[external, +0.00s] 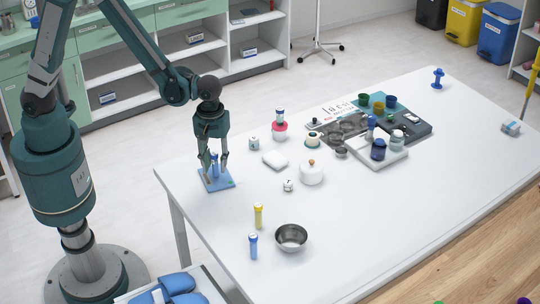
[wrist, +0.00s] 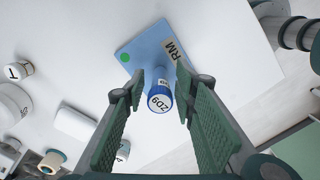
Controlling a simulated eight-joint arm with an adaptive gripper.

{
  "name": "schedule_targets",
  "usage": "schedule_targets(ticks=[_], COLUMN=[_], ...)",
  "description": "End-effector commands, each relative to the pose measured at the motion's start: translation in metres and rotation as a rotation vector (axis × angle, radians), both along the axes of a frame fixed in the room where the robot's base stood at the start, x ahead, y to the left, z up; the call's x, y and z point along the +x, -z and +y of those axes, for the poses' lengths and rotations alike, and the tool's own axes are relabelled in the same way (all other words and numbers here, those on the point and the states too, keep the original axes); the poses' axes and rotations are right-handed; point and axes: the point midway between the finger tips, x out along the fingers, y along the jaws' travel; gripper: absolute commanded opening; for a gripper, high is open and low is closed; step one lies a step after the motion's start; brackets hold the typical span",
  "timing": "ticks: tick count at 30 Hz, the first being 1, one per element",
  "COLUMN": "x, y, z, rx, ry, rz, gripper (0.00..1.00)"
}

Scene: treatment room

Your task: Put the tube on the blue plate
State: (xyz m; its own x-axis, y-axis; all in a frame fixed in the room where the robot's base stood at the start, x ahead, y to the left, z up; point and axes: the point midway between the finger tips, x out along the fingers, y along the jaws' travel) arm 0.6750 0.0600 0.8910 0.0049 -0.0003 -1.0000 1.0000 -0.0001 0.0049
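A light blue square plate (external: 228,183) lies near the far left corner of the table. A blue tube (external: 215,165) stands upright, apparently on it, its cap marked ZD9. In the wrist view the tube (wrist: 160,98) shows between my fingers, and the plate (wrist: 142,50), with a green dot and an RM label, lies beneath. My gripper (external: 212,167) points down around the tube. In the wrist view my gripper (wrist: 160,80) has its fingers apart, with a visible gap on each side of the tube. The tube's foot is mostly hidden by its cap.
A yellow tube (external: 258,216), another blue tube (external: 253,246) and a metal bowl (external: 291,237) stand toward the front. A white block (external: 275,160), a white round jar (external: 311,174) and small containers stand right of the plate. The right front of the table is clear.

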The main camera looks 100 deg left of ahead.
Motion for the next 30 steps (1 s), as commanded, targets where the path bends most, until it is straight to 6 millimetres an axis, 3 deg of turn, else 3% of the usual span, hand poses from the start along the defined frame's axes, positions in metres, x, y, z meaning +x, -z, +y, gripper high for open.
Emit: schedule_targets(ticks=[18, 30], x=[0.000, 0.000], y=[-0.078, -0.102], z=[0.000, 0.000], rx=[0.000, 0.000], ry=[0.000, 0.000], rz=[0.000, 0.000], gripper=[0.28, 0.28])
